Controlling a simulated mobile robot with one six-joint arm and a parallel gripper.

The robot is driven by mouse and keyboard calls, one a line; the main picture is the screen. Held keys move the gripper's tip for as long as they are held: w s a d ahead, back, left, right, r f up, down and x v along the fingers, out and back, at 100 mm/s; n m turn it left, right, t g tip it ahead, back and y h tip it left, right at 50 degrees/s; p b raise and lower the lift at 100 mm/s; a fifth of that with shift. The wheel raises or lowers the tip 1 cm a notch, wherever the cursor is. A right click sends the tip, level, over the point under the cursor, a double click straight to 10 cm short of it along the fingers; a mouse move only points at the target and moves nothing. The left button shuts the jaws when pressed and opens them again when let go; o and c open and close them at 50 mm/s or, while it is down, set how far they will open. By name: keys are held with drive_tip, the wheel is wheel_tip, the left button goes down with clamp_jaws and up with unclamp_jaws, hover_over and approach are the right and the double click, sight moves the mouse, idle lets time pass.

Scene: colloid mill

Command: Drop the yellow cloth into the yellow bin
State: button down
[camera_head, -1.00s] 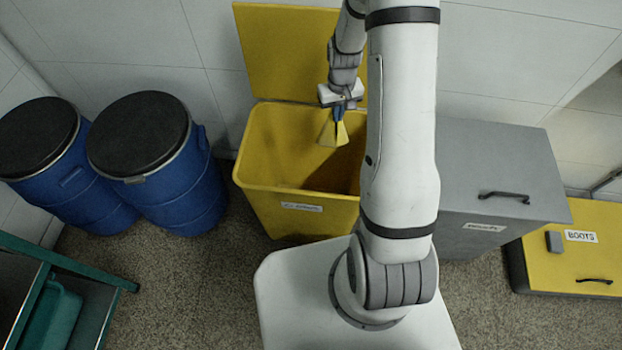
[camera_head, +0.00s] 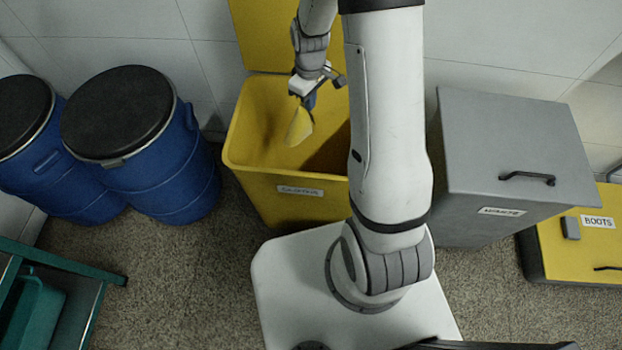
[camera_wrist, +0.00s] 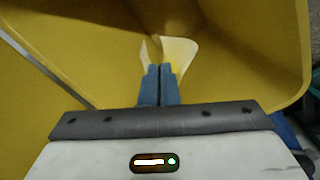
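The yellow cloth (camera_head: 299,126) hangs from my gripper (camera_head: 308,100) over the opening of the yellow bin (camera_head: 262,186). In the wrist view the blue fingers of my gripper (camera_wrist: 160,72) are closed together, and the pale yellow cloth (camera_wrist: 178,54) spreads out beyond their tips. The bin's yellow walls (camera_wrist: 235,70) fill most of the wrist view around the cloth. The bin's lid stands open against the wall behind it. My arm hides the bin's right edge in the head view.
Two blue drums (camera_head: 140,140) with black lids stand left of the bin. A grey closed bin (camera_head: 510,135) with a handle is at right, beside a yellow boots box (camera_head: 560,250). A green-framed cart (camera_head: 60,265) is at lower left.

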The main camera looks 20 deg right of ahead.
wheel_tip(320, 180, down, 6)
drive_tip(key=b, duration=0.4)
drive_tip(key=c, duration=2.1)
unclamp_jaws()
drive_tip(key=shift+r, duration=0.1)
drive_tip(key=shift+c, duration=0.2)
drive_tip(key=o, duration=0.5)
drive_tip(key=shift+o, duration=0.6)
drive_tip(key=o, duration=0.5)
drive_tip(key=shift+o, duration=0.5)
drive_tip(key=o, duration=0.6)
drive_tip(key=shift+o, duration=0.2)
